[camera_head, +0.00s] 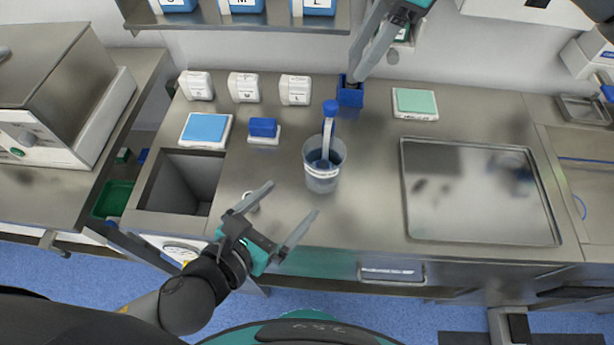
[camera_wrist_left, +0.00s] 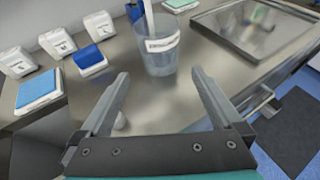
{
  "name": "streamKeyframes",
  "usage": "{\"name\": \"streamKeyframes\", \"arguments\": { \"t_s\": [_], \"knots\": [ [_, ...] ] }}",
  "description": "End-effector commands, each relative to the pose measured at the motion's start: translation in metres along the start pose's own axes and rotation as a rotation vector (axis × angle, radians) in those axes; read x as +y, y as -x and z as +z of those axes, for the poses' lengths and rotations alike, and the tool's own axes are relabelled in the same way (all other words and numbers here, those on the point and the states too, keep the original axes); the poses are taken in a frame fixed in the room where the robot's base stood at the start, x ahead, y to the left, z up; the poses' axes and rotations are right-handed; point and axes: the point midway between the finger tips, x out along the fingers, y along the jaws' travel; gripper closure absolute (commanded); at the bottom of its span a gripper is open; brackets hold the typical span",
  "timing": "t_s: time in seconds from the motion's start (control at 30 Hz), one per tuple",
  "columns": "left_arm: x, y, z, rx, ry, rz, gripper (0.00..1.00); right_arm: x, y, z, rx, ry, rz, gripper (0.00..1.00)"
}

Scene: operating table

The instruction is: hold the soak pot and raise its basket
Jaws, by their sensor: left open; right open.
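The soak pot (camera_head: 322,178), a clear bluish cup with a white label, stands upright on the steel counter. Its basket's white stem with a blue top (camera_head: 330,108) rises out of it; the basket's lower part shows only dimly through the wall. My left gripper (camera_head: 293,198) is open and empty, in front of the pot and to its left. In the left wrist view the pot (camera_wrist_left: 158,58) shows beyond and between the open fingertips (camera_wrist_left: 160,73), apart from them. My right gripper (camera_head: 356,78) is open, behind and above the pot, right of the blue top and apart from it.
A blue block (camera_head: 350,97) is close below my right gripper's tips. Several white containers (camera_head: 243,87) stand at the back left. A sink opening (camera_head: 180,183) lies left, a steel tray (camera_head: 480,195) right. A small white object (camera_head: 250,201) is by my left gripper.

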Motion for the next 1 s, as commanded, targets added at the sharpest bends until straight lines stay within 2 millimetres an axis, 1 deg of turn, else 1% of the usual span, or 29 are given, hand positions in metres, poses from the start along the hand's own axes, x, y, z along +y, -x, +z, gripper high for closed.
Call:
{"name": "streamKeyframes", "arguments": {
  "t_s": [0.27, 0.5, 0.7, 0.83, 1.0],
  "knots": [
    [0.001, -0.041, 0.002, -0.003, 0.001, 0.003, 0.00, 0.000, 0.000, 0.000, 0.000, 0.000, 0.000, 0.50],
    [0.001, -0.084, 0.001, -0.002, 0.001, 0.005, 0.00, 0.000, 0.000, 0.000, 0.000, 0.000, 0.000, 0.50],
    [0.001, -0.115, 0.001, -0.001, 0.001, 0.004, 0.00, 0.000, 0.000, 0.000, 0.000, 0.000, 0.000, 0.50],
    [0.001, -0.129, 0.000, 0.000, 0.002, 0.003, 0.00, 0.000, 0.000, 0.000, 0.000, 0.000, 0.000, 0.50],
    [0.001, -0.138, 0.000, 0.001, 0.000, 0.003, 0.00, 0.000, 0.000, 0.000, 0.000, 0.000, 0.000, 0.50]
  ]
}}
